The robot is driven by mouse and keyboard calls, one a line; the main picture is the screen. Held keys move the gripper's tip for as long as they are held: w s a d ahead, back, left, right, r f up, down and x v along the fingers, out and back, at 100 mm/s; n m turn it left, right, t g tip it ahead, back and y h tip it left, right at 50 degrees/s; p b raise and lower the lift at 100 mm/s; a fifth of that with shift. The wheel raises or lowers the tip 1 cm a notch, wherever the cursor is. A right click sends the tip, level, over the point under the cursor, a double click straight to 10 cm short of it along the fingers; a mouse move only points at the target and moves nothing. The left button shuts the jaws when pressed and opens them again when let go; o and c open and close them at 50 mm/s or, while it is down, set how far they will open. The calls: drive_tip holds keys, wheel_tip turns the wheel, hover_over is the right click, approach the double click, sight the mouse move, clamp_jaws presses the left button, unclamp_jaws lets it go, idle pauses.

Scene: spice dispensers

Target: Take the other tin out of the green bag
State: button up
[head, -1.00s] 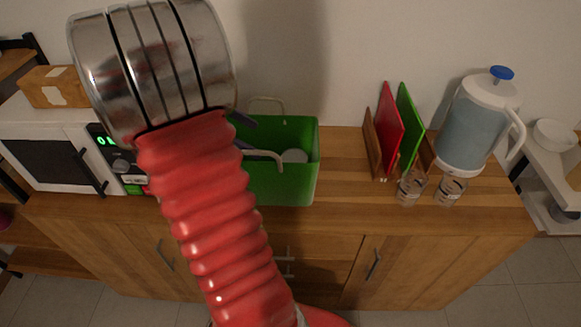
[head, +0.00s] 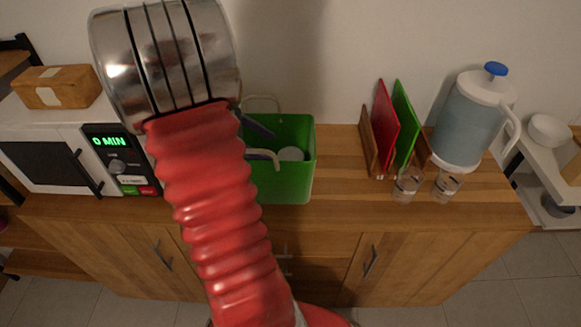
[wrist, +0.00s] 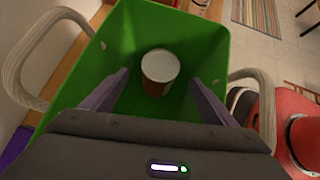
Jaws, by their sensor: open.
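The green bag (head: 293,180) stands open on the wooden counter, partly hidden behind my arm in the head view. It also shows in the wrist view (wrist: 198,35), with rope handles at its sides. My gripper (wrist: 157,82) is open over the bag's mouth. Its two fingers point down into the bag, one on either side of the tin in the picture. Nothing is held.
A microwave (head: 60,150) with a box (head: 57,88) on top stands left of the bag. To the right are red and green boards (head: 386,125) in a rack, a pitcher (head: 468,125) and two glass jars (head: 408,184). Counter space right of the bag is clear.

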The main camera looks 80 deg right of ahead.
sight(285, 156)
drive_tip(key=shift+s+d+f, duration=0.15)
drive_tip(key=shift+s+f, duration=0.25)
drive_tip(key=shift+s, duration=0.1)
drive_tip(key=shift+x, duration=2.7)
drive_tip(key=shift+c, duration=0.2)
drive_tip(key=c, duration=1.9)
